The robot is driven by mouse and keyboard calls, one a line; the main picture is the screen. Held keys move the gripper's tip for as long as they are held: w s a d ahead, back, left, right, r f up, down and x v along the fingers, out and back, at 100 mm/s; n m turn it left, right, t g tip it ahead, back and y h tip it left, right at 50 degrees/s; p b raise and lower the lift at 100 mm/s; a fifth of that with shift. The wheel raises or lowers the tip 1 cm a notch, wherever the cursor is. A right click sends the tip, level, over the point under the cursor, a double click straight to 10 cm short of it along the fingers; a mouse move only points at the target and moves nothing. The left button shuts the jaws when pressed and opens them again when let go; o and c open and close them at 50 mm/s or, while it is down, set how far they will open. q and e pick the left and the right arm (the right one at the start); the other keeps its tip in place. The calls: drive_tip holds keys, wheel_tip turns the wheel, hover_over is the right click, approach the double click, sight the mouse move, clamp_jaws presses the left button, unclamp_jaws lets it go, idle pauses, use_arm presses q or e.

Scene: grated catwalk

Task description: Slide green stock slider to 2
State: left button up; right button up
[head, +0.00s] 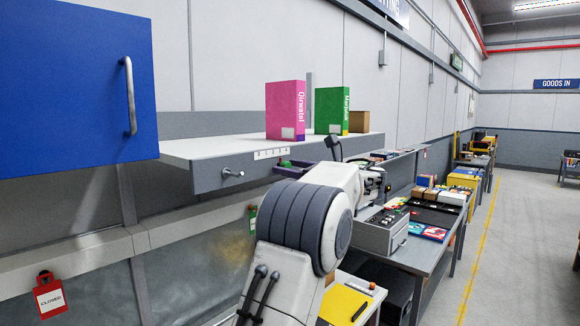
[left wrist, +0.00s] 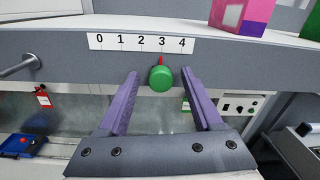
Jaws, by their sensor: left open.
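The green stock slider (left wrist: 161,79) is a round green knob on the grey shelf edge in the left wrist view, and it also shows small in the head view (head: 285,164). Its red pointer (left wrist: 161,61) stands at the 3 on the white number strip (left wrist: 141,43), which reads 0 to 4. The strip also shows in the head view (head: 271,154). My left gripper (left wrist: 160,74) is open, with one purple finger on each side of the knob and a visible gap on both sides. My right gripper is not in view.
A pink box (head: 286,110), a green box (head: 331,110) and a brown box (head: 359,122) stand on the shelf (head: 220,149) above. A blue cabinet door (head: 70,85) is at the left. A red "CLOSED" tag (head: 49,297) hangs below. Benches with goods line the right.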

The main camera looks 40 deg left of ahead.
use_arm(q)
clamp_jaws()
idle(1.4)
